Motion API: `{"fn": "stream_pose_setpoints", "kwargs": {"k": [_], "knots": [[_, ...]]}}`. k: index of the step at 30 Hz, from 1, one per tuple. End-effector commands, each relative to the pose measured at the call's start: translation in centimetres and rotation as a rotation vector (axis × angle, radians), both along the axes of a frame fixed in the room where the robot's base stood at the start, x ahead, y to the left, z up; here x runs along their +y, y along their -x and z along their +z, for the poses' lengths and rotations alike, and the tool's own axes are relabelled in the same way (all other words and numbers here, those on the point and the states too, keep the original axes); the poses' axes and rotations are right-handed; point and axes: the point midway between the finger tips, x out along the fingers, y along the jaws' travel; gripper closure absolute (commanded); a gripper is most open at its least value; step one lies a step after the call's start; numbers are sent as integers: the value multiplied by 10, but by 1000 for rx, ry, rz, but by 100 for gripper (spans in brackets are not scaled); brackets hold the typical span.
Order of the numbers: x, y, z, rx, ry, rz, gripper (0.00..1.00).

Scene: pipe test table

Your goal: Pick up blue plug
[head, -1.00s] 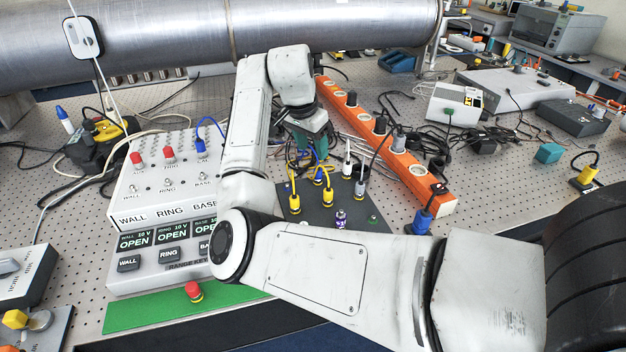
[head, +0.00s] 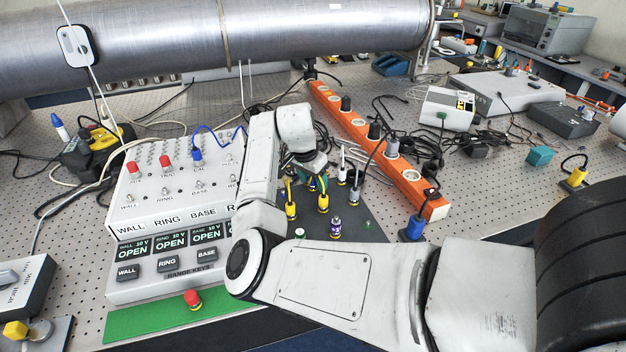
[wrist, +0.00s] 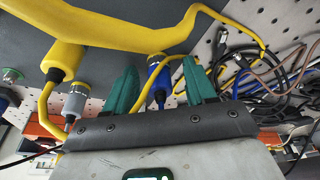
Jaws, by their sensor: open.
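A blue plug (wrist: 157,78) shows in the wrist view between the two green fingers of my gripper (wrist: 159,65), with visible room on either side. The gripper is open. A yellow cable runs close to the plug. In the head view my gripper (head: 318,178) is low over the dark mat (head: 375,225), mostly behind my arm. The blue plug between the fingers cannot be made out there. Other blue plugs are one on the white panel box (head: 197,154) and one at the near end of the orange strip (head: 415,228).
Yellow plugs (head: 291,205), white-grey plugs and a purple plug (head: 336,227) stand on the mat close to my gripper. The orange power strip (head: 372,145) lies to the right. The white panel box (head: 150,222) is at left. Loose black cables lie behind.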

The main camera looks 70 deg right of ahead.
Motion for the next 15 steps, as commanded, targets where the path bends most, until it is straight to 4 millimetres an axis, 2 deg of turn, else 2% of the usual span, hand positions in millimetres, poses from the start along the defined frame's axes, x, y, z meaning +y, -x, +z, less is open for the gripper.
{"fn": "stream_pose_setpoints", "kwargs": {"k": [6, 15], "knots": [[0, 0, -1, 0, 0, 0, 45], [0, 0, -1, 0, 0, 0, 72]]}}
